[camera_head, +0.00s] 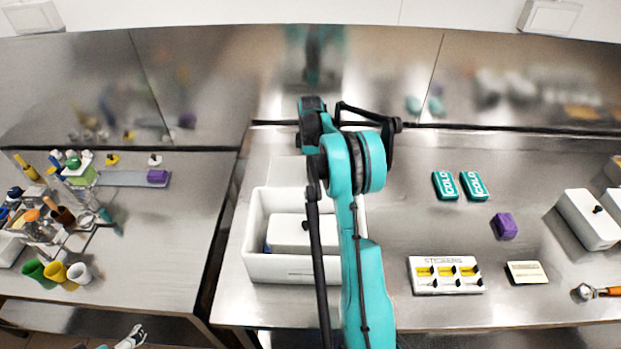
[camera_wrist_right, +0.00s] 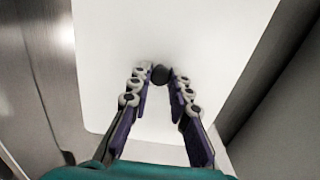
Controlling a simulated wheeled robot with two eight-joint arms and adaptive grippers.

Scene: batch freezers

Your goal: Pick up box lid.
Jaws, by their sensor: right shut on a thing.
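A white lid (camera_wrist_right: 210,35) fills much of the right wrist view, with a small dark round knob (camera_wrist_right: 160,75) on it. My right gripper (camera_wrist_right: 158,73) is shut on the knob, its two fingertips on either side. In the head view my right arm hides these fingers. An open white box (camera_head: 280,268) stands below and left of that arm, with a smaller white piece with a black knob (camera_head: 305,225) inside. A pale flat panel (camera_head: 287,170) shows behind the box, partly covered by my arm. My left gripper (camera_head: 130,338) is partly in view at the bottom left edge; its fingers are unclear.
Two teal cold packs (camera_head: 459,186), a purple block (camera_head: 505,226), a stickers tray (camera_head: 445,288) and a label card (camera_head: 526,272) lie right of my arm. A lidded white box (camera_head: 590,218) stands far right. The left bench (camera_head: 165,235) holds bottles and cups. A gap separates the benches.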

